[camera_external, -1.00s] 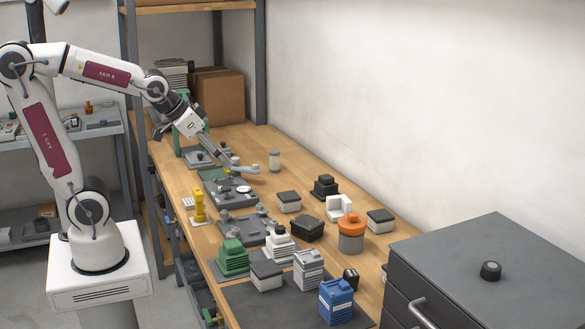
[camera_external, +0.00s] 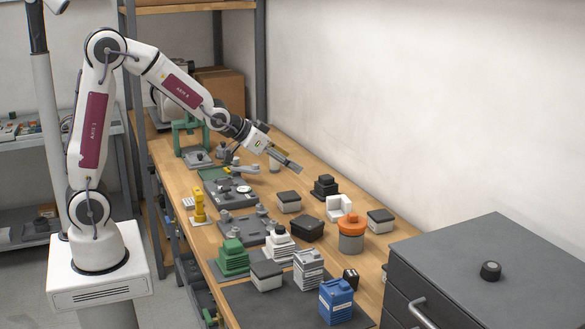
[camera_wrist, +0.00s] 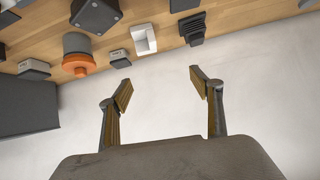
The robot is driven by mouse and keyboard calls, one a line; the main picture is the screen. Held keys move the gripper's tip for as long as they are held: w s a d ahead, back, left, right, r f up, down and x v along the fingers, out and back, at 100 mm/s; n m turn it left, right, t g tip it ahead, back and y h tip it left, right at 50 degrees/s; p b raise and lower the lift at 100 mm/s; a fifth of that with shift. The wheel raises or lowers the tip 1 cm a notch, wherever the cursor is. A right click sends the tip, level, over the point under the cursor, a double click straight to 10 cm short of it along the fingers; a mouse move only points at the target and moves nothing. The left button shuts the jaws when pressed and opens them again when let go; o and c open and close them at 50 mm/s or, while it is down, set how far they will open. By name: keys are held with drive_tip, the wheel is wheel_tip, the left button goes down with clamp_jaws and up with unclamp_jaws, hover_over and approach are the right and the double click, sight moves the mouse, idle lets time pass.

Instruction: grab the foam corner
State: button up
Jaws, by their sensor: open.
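The white foam corner (camera_external: 339,206) stands on the wooden bench, between a black stepped block and an orange-topped grey jar. It also shows in the wrist view (camera_wrist: 144,40), near the top, beyond my fingertips. My gripper (camera_external: 298,168) is open and empty, raised above the bench to the upper left of the foam corner and apart from it. In the wrist view, the two fingers (camera_wrist: 159,86) are spread wide with only the pale wall behind the gap.
The black stepped block (camera_external: 325,187), the orange-topped jar (camera_external: 351,232) and a dark-lidded box (camera_external: 380,221) crowd round the foam corner. Another lidded box (camera_external: 289,202) stands to its left. A dark drawer cabinet (camera_external: 490,265) is at the right, and the wall is behind.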

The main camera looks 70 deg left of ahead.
drive_tip(key=t+h, duration=0.1)
approach(342, 202)
wheel_tip(342, 202, up, 4)
drive_tip(key=a, duration=0.2)
drive_tip(key=shift+m+t+h, duration=0.4)
drive_tip(key=shift+t+h, duration=0.1)
drive_tip(key=shift+t, duration=0.4)
drive_tip(key=w+f, duration=0.1)
drive_tip(key=f, duration=0.1)
drive_tip(key=w+f, duration=0.1)
drive_tip(key=f, duration=0.1)
drive_tip(key=w+f, duration=0.2)
drive_tip(key=shift+d+f, duration=0.25)
drive_tip(key=shift+d, duration=0.05)
drive_tip(key=shift+w+d+f+h, duration=0.1)
drive_tip(key=shift+w+f+h, duration=0.05)
drive_tip(key=shift+f, duration=0.3)
drive_tip(key=shift+w+d+f+h, duration=0.1)
drive_tip(key=shift+w+f+h, duration=0.1)
drive_tip(key=shift+f, duration=0.2)
drive_tip(key=shift+w, duration=0.1)
drive_tip(key=shift+x, duration=1.2)
drive_tip(key=shift+w+d, duration=0.1)
drive_tip(key=shift+d+x, duration=0.15)
drive_tip(key=shift+x, duration=0.55)
drive_tip(key=shift+d+x, duration=0.15)
drive_tip(key=shift+x, duration=1.6)
